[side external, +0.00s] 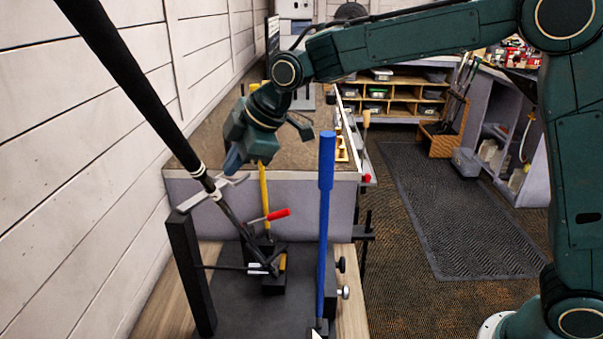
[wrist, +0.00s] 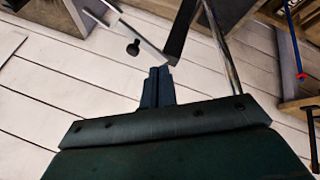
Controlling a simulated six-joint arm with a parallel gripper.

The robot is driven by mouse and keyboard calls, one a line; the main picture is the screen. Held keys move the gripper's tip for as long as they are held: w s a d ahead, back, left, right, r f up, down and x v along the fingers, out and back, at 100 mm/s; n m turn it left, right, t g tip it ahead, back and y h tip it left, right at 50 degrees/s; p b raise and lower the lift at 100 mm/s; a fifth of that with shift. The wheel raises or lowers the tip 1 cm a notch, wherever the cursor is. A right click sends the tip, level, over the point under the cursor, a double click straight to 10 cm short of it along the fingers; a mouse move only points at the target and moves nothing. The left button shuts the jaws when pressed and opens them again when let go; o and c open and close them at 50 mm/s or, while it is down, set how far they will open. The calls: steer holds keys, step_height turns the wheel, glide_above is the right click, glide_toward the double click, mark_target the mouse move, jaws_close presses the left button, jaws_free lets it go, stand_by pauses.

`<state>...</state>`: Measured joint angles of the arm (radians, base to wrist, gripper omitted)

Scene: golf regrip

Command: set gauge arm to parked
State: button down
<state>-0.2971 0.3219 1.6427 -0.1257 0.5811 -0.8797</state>
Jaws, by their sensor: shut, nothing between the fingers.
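A blue upright bar (side external: 326,205), which may be the gauge arm, stands at the right of the dark bench fixture (side external: 240,310). A yellow upright rod (side external: 264,190) stands farther back; I cannot tell for certain which one is the gauge arm. My gripper (side external: 232,162) is left of the blue bar and apart from it, close above the pale metal cradle (side external: 205,193). In the wrist view my gripper (wrist: 159,72) is shut and empty, its tip near a pale bracket with a black knob (wrist: 133,48). I cannot tell whether they touch.
A golf club with a black grip (side external: 125,75) slants across the cradle on a black post (side external: 190,270). A red-handled clamp (side external: 270,216) sits low in the middle. The white plank wall (side external: 70,180) is close at the left. The floor mat (side external: 450,210) at right is clear.

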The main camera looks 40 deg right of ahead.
steer(key=w+f, duration=0.5)
steer(key=w, duration=0.2)
steer(key=shift+a+f, duration=0.4)
steer(key=shift+w+n+y, duration=0.3)
steer(key=shift+w+n, duration=0.15)
steer(key=shift+n, duration=0.05)
stand_by(0.4)
steer(key=shift+w+n+g+y, duration=0.8)
steer(key=shift+w+n, duration=0.65)
steer(key=shift+n, duration=0.45)
steer(key=shift+w+a, duration=0.25)
steer(key=shift+w, duration=0.15)
